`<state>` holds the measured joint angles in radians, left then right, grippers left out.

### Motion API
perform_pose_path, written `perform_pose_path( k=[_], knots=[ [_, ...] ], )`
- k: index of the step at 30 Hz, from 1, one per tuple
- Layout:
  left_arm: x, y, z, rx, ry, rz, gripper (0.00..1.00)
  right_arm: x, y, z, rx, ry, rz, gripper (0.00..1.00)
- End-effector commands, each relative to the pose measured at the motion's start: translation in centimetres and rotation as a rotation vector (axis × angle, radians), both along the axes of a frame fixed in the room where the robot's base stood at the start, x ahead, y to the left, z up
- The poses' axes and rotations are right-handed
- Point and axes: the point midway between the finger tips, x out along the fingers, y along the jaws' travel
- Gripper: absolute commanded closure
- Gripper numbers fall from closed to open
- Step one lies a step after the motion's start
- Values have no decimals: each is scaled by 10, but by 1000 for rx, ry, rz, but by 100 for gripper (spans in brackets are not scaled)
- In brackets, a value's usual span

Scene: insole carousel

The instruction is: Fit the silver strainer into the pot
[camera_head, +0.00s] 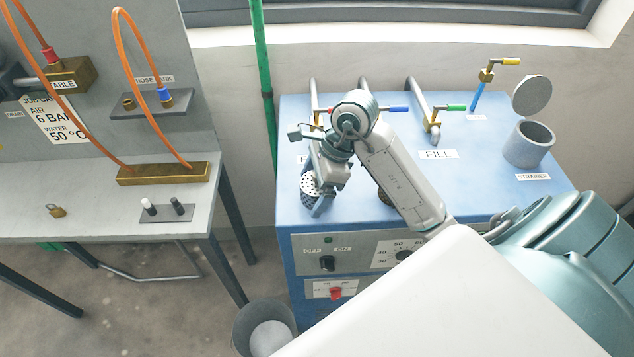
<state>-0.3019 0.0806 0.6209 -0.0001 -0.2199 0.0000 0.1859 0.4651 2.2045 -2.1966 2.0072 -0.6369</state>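The silver strainer (308,184), pale with dark holes, is at the left part of the blue bench top, partly hidden by my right gripper. My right gripper (320,206) points down right at the strainer, with a finger in front of its right side. Whether the fingers are closed on it, and whether it rests on the bench, cannot be told. The grey pot (529,146) stands upright at the bench's right, behind a STRAINER label, and its round lid (532,96) is raised. The pot's mouth looks empty. My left gripper is not in view.
Taps with red, blue and green handles line the bench's back, and a yellow-handled valve (487,72) stands left of the pot. My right arm crosses the bench middle. A bucket (264,328) is on the floor. A grey table (90,205) with hoses stands left.

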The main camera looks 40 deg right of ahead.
Motion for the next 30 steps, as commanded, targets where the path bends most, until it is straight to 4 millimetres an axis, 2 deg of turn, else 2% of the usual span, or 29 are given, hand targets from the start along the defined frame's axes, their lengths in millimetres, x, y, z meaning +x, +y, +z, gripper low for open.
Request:
perform_pose_path(
  k=[1,7,15,20,26,30],
  knots=[
    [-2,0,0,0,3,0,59,0,0,0,0,0,0,22],
    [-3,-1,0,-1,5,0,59,0,0,0,0,0,0,61],
    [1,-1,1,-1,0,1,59,0,0,1,0,0,0,62],
    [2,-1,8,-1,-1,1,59,0,0,9,0,0,0,62],
    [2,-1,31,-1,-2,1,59,0,0,33,1,-1,0,62],
    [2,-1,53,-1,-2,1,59,0,0,55,1,0,0,62]
  ],
)
